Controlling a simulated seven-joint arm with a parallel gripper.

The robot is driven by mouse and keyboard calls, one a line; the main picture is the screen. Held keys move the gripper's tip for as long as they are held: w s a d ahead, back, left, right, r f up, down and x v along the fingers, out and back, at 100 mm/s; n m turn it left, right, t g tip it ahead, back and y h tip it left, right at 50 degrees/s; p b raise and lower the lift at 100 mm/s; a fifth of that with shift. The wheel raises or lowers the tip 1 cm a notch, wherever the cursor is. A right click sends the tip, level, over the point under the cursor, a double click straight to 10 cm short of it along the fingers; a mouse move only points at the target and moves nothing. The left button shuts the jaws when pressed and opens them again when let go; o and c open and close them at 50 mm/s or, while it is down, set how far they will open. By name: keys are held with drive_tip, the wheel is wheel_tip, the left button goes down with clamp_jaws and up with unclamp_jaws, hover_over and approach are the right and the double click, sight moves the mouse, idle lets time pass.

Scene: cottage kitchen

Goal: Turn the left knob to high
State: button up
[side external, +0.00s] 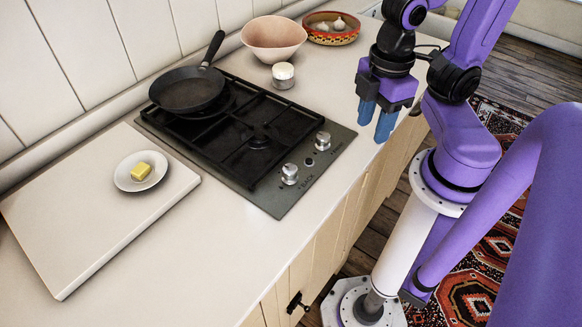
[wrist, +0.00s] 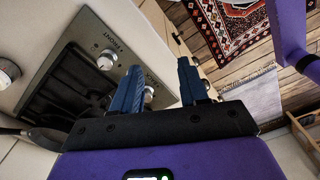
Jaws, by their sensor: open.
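The cooktop (side external: 268,196) has two silver knobs on its front strip. The left knob (side external: 289,173) stands beside the "BACK" lettering; in the wrist view (wrist: 148,93) it shows just right of one blue finger, partly covered. The right knob (side external: 322,140) also shows in the wrist view (wrist: 107,59), near the "FRONT" lettering. I cannot read either knob's setting. My gripper (side external: 375,130) points down, open and empty, with blue fingers. It is apart from both knobs, to the right of them and above the counter's front edge in the side view.
A black frying pan (side external: 187,91) sits on the back burner. A white-lidded jar (side external: 283,76), a pink bowl (side external: 273,36) and a patterned bowl with garlic (side external: 331,28) stand beyond. A board (side external: 90,215) with a butter plate (side external: 127,178) lies left. The counter around the knobs is clear.

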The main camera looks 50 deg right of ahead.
drive_tip(key=w+a+r+m, duration=0.3)
drive_tip(key=w+a+m, duration=0.3)
drive_tip(key=m, duration=1.7)
approach(290, 168)
wheel_tip(290, 168, down, 9)
drive_tip(key=shift+w+a+r, duration=0.1)
drive_tip(key=shift+a+r, duration=0.05)
drive_tip(key=shift+r, duration=0.05)
drive_tip(key=c, duration=0.8)
